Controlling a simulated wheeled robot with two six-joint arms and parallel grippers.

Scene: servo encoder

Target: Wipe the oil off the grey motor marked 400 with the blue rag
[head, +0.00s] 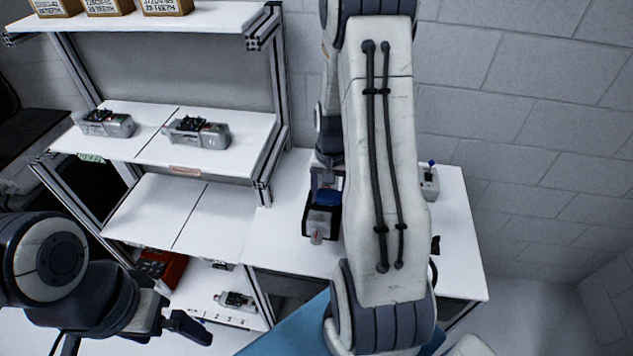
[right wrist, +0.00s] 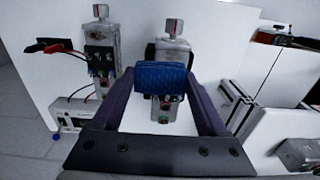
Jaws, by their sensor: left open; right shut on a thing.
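The blue rag (right wrist: 160,76) is a small quilted pad between the fingers of my right gripper (right wrist: 160,85), which is shut on it. In the head view the rag (head: 328,197) is partly hidden by my right arm. A grey motor (right wrist: 173,49) with a dark connector block lies on the bench under the rag. Its end also shows in the head view (head: 317,237). I cannot tell whether rag and motor touch; no 400 mark or oil is legible. My left gripper (head: 183,318) is open and empty at lower left, away from the bench.
A second motor (right wrist: 101,50) lies beside it, near red and black clips and a small supply box (right wrist: 70,116). Two grey motors (head: 107,123) (head: 198,132) sit on the left shelf. A red bin (head: 160,267) and another motor (head: 235,300) are lower. The bench's right part (head: 458,235) is mostly clear.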

